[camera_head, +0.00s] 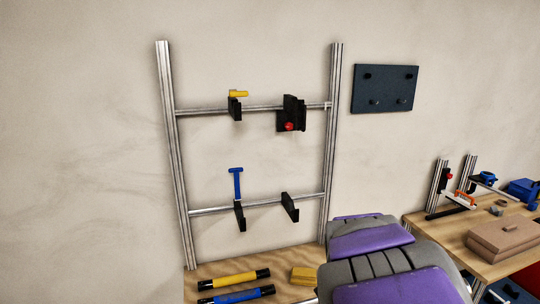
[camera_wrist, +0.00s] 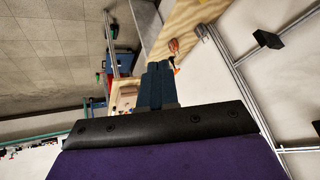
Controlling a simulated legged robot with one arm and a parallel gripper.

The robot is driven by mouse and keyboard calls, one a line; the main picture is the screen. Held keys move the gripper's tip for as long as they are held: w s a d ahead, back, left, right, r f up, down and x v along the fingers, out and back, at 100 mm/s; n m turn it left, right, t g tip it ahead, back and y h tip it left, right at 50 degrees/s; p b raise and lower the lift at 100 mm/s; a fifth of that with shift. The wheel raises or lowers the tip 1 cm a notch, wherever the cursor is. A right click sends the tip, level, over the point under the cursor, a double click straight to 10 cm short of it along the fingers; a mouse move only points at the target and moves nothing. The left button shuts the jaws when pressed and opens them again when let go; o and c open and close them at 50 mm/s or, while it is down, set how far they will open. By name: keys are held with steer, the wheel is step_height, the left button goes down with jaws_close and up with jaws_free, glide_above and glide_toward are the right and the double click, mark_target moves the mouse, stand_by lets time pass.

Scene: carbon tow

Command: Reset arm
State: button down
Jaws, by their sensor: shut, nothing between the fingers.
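My gripper (camera_wrist: 157,85) shows in the wrist view, its two dark fingers side by side and shut, with nothing visible between them. The wrist picture is rotated, with the floor at the left and the rack at the right. In the head view my purple and grey arm fills the lower right, in front of the rack's right foot and the bench edge. The gripper itself is not visible in the head view.
A metal rack (camera_head: 169,130) stands against the wall, with black brackets, a yellow handle (camera_head: 238,94) and a blue T-shaped piece (camera_head: 237,183). Yellow (camera_head: 232,280) and blue (camera_head: 240,296) tubes lie below. A wooden bench (camera_head: 425,228) at right carries a brown box (camera_head: 504,238). A dark panel (camera_head: 385,88) hangs above.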

steer(key=s+a+f+n+g+y, duration=0.1)
steer(key=s+f+n+g, duration=0.1)
steer(key=s, duration=0.9)
steer(key=s+a+f+n+g+y+b, duration=0.1)
steer(key=s+a+f+n+g, duration=0.1)
steer(key=s, duration=1)
steer(key=s+a+f+n+g+y+b, duration=0.1)
steer(key=s+f+n+g, duration=0.3)
steer(key=s, duration=0.7)
steer(key=shift+s+a+f+n, duration=0.15)
steer(key=shift+a+f+n, duration=0.3)
steer(key=shift+a, duration=0.3)
